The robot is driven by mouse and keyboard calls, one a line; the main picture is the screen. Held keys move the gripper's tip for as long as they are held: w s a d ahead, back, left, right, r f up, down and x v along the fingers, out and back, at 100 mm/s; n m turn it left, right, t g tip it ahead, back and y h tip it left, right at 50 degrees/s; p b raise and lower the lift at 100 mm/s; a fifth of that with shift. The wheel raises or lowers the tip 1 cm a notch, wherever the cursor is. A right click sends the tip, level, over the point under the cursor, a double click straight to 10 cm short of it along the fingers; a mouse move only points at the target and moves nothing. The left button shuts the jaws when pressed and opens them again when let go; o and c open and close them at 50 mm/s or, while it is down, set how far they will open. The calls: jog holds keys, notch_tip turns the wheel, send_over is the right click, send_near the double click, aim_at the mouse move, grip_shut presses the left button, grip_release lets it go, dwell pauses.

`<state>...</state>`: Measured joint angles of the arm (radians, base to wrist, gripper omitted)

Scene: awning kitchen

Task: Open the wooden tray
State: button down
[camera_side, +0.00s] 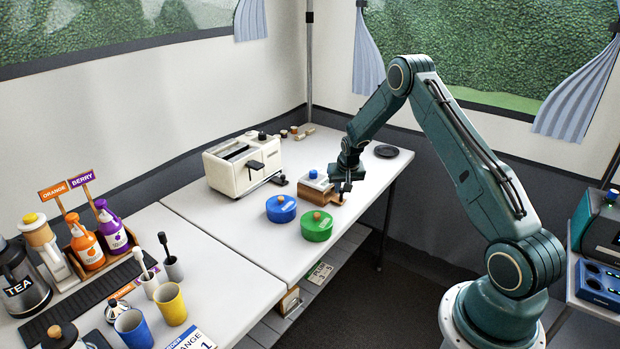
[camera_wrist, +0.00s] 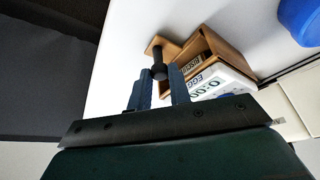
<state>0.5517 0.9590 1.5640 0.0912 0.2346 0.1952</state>
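The wooden tray (camera_side: 316,193) is a small brown drawer in a wooden housing, on the far part of the white counter. In the wrist view, the wooden tray (camera_wrist: 186,52) stands partly out of its housing, with its inside showing. Its dark round knob (camera_wrist: 158,70) sits on the front board. My gripper (camera_side: 345,188) is at the tray's right end, low over the counter. In the wrist view, the two blue fingers of my gripper (camera_wrist: 159,78) stand on either side of the knob and appear to touch it.
A white egg timer (camera_wrist: 218,85) sits on the housing. Blue (camera_side: 281,208) and green (camera_side: 316,225) lidded pots stand in front of the tray. A cream toaster (camera_side: 243,165) is to the left. A dark plate (camera_side: 387,151) lies behind at right. The counter's edge runs close to the tray.

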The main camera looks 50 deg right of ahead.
jog(key=shift+s, duration=0.1)
jog(key=s, duration=0.9)
jog(key=shift+s, duration=0.2)
jog(key=c, duration=1.3)
grip_release()
jog(key=shift+r, duration=0.1)
jog(key=shift+v, duration=6.8)
